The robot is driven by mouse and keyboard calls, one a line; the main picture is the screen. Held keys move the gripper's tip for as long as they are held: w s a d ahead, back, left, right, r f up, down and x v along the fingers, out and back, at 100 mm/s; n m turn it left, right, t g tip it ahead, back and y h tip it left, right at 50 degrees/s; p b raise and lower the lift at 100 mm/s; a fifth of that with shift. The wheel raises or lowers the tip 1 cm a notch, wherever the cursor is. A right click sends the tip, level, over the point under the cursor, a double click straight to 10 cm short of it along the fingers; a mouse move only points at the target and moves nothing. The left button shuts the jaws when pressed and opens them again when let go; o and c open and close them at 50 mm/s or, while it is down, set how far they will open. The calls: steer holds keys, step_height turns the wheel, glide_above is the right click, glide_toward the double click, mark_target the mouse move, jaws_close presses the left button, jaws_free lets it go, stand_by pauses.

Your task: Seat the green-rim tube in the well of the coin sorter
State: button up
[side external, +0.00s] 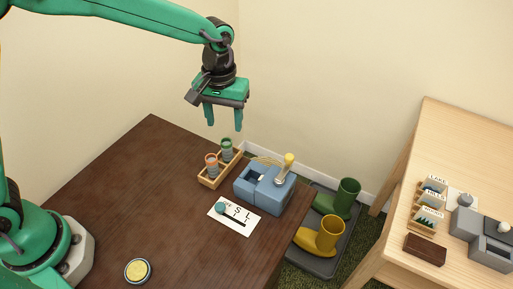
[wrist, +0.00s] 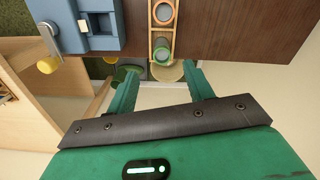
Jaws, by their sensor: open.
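The green-rim tube (side external: 227,149) stands upright at the far end of a small wooden rack (side external: 209,183) on the dark table; it shows from above in the wrist view (wrist: 162,54). An orange-rim tube (side external: 212,165) stands at the near end, also in the wrist view (wrist: 163,13). The coin sorter (side external: 264,190), a blue-grey box with a dark opening on top and a yellow-knobbed lever, stands right of the rack. My gripper (side external: 225,127) is open and empty above the green-rim tube; its fingers (wrist: 161,74) show either side of it in the wrist view.
Boots on a tray (side external: 306,262) stand on the floor right.

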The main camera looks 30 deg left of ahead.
mark_target(226, 141)
steer(key=shift+f, duration=0.1)
steer(key=shift+a+f, duration=0.15)
steer(key=shift+f, duration=3.65)
steer(key=shift+w, duration=0.1)
steer(key=c, duration=1.1)
